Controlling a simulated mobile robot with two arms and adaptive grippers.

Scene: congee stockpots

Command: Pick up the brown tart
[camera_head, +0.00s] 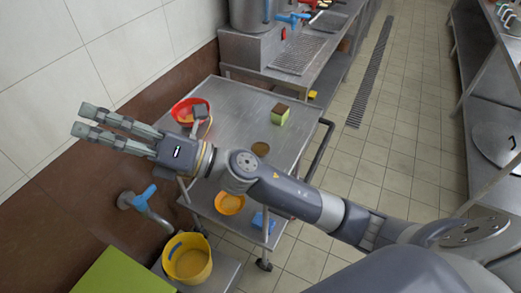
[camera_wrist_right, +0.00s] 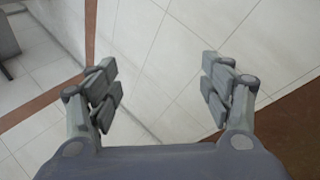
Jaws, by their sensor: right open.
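A small round brown thing (camera_head: 260,149), which looks like the brown tart, lies on the top of the metal cart (camera_head: 235,95), just behind my right forearm. My right gripper (camera_head: 80,120) is off to the left of it, in front of the tiled wall. In the right wrist view the two fingers (camera_wrist_right: 163,85) are spread apart with nothing between them, only wall behind. The tart does not show in the wrist view. My left gripper is not in view.
A red bowl (camera_head: 181,111) and a green box with a brown top (camera_head: 280,115) stand on the cart. An orange bowl (camera_head: 229,204) and a blue item (camera_head: 263,222) are on its lower shelf. A yellow bucket (camera_head: 187,259) stands lower left. Tiled floor (camera_head: 405,130) is clear at right.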

